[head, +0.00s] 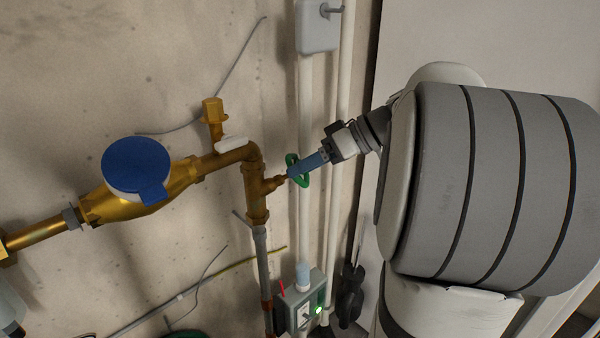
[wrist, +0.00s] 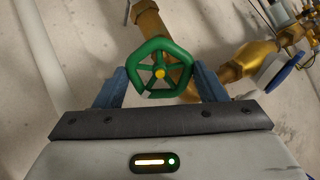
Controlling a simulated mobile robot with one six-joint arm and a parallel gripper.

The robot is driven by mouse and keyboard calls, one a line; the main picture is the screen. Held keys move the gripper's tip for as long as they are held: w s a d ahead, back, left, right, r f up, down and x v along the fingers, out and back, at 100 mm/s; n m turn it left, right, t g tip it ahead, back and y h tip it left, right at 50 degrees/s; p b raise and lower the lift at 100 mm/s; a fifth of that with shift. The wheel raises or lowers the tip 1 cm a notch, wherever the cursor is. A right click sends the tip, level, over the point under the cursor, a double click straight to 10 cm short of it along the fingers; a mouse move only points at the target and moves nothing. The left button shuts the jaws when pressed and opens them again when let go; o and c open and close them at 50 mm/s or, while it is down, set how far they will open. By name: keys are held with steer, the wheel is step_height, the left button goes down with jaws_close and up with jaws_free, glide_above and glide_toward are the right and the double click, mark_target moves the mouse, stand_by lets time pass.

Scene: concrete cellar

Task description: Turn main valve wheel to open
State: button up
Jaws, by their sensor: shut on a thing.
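The main valve wheel is a green spoked handwheel (wrist: 160,48) with a yellow hub, set on brass pipework. In the head view the wheel (head: 304,172) shows nearly edge-on at the end of a short brass stem beside the vertical pipe. My gripper (wrist: 160,84) has its blue fingers on the left and right sides of the wheel's rim and is shut on it. In the head view my gripper (head: 298,171) reaches the wheel from the upper right. The fingers hide part of the rim there.
A brass water meter with a blue lid (head: 137,167) sits left of the wheel. A grey box with a green light (head: 302,303) stands below, and a grey switch box (head: 318,25) is above. White vertical pipes (head: 306,95) run close behind the wheel.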

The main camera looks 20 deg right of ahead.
steer(key=shift+f+n+b, duration=0.15)
steer(key=shift+n+b, duration=0.15)
steer(key=shift+b, duration=0.45)
steer(key=n+b, duration=0.1)
steer(key=b, duration=0.2)
steer(key=shift+n, duration=0.4)
steer(key=n+b, duration=0.1)
steer(key=b, duration=0.1)
steer(key=shift+n+b, duration=0.4)
steer(key=shift+r, duration=0.2)
steer(key=shift+f+n+b, duration=0.1)
steer(key=shift+n+b, duration=0.2)
steer(key=shift+b, duration=0.15)
steer(key=shift+f+n+b, duration=0.1)
steer(key=shift+n+b, duration=0.3)
steer(key=shift+b, duration=0.25)
steer(key=n+b, duration=0.3)
steer(key=b, duration=0.1)
steer(key=shift+b, duration=0.3)
steer(key=shift+r+n, duration=0.2)
steer(key=shift+n, duration=0.1)
